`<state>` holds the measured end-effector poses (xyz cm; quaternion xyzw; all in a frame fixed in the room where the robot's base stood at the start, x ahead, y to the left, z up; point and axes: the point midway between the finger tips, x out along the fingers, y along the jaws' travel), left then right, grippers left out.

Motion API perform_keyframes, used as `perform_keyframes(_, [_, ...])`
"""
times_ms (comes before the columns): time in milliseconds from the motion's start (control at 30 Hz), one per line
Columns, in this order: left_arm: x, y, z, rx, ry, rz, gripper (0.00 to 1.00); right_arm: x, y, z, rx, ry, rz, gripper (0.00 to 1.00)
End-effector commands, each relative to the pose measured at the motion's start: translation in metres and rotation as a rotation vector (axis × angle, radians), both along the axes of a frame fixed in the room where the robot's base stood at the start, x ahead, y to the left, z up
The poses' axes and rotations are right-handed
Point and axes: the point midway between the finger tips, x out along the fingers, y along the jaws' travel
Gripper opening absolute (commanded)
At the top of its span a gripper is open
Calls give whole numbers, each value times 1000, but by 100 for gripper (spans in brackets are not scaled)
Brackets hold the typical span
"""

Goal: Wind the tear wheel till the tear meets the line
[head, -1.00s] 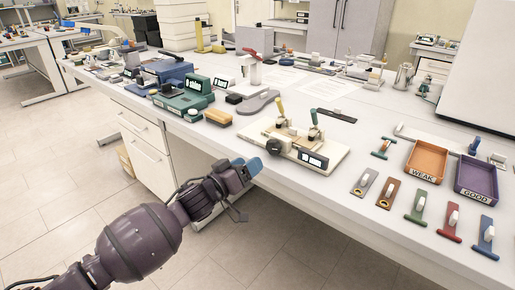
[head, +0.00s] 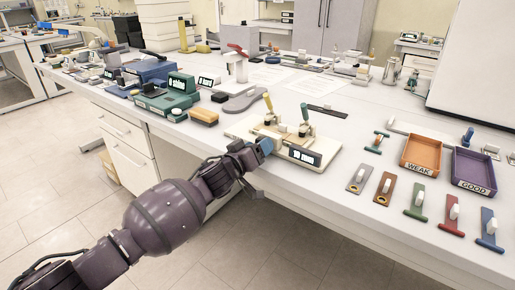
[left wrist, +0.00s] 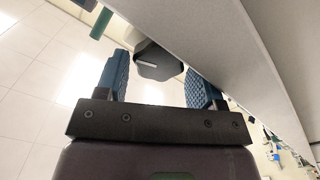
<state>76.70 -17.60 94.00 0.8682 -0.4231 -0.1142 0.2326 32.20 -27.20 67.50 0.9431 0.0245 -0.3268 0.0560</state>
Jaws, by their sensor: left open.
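In the left wrist view the tear wheel (left wrist: 160,62) is a dark lobed knob with a white mark, lying between the tips of my open blue fingers (left wrist: 157,75). I cannot tell whether they touch it. The tear and the line are not discernible. My right gripper is not in view.
An orange WEAK tray (head: 403,165) and a purple GOOD tray (head: 455,182) stand to the right, with several coloured strip pieces (head: 420,200) before them.

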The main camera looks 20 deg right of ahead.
Motion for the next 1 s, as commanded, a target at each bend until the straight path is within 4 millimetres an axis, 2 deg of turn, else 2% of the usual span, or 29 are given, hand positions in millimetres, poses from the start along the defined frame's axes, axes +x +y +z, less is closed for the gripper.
perform_keyframes(400, [4, -6, 1, -1, -1, 0, 62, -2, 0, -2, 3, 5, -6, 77])
perform_keyframes(433, [4, -6, 1, -1, -1, 0, 61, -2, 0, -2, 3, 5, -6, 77])
perform_keyframes(600, [4, -6, 1, -1, -1, 0, 35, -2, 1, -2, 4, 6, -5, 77])
perform_keyframes(667, [4, -6, 1, -1, -1, 0, 28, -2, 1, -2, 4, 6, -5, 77])
perform_keyframes(1000, [3, -6, 3, 40, -56, -1, 28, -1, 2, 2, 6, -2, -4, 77])
